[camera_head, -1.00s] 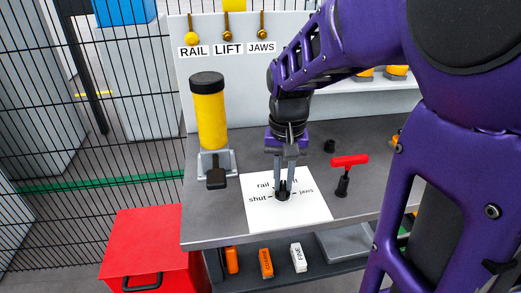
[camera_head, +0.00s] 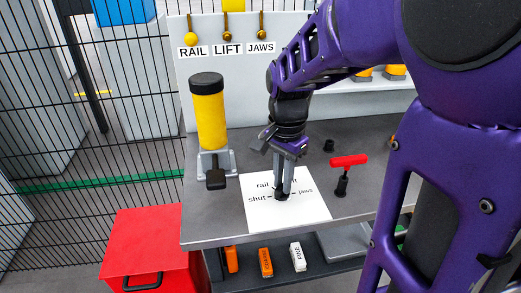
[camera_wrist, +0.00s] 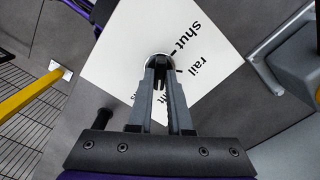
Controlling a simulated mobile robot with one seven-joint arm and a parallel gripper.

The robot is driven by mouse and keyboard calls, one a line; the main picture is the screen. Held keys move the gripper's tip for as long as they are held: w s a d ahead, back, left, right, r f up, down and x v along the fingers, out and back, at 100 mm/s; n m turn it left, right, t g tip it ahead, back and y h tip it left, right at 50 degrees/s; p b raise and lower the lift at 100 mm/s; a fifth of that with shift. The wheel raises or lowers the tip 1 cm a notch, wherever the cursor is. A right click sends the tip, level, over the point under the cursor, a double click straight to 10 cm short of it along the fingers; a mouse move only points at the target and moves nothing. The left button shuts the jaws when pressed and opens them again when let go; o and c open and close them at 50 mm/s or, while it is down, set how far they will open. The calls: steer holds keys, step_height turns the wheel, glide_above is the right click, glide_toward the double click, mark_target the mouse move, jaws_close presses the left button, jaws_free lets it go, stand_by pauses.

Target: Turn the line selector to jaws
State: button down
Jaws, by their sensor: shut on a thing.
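The line selector is a small dark knob (camera_head: 281,196) on a white plate (camera_head: 257,218) lying on the bench. The plate carries the labels rail, lift, shut and jaws; lift is partly hidden behind my fingers in the head view. My gripper (camera_head: 282,189) points down and is shut on the knob. In the wrist view the fingers (camera_wrist: 160,78) sit on either side of the dark knob (camera_wrist: 160,62), with shut and rail readable beside it. I cannot tell which label the knob points to.
A red T-handle (camera_head: 348,161) stands right of the plate. A yellow cylinder with a black cap (camera_head: 210,118) stands on the left of the bench (camera_head: 215,228). Labels RAIL, LIFT and JAWS are on the back panel (camera_head: 190,82). A red box (camera_head: 150,240) stands at lower left.

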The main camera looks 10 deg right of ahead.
steer(key=shift+m, duration=0.7)
steer(key=m, duration=0.4)
steer(key=shift+m, duration=0.3)
steer(key=shift+m, duration=0.4)
steer(key=c, duration=0.7)
jaws_free()
steer(key=shift+r+p, duration=0.1)
steer(key=shift+p, duration=0.2)
step_height(320, 180, up, 7)
steer(key=p, duration=0.6)
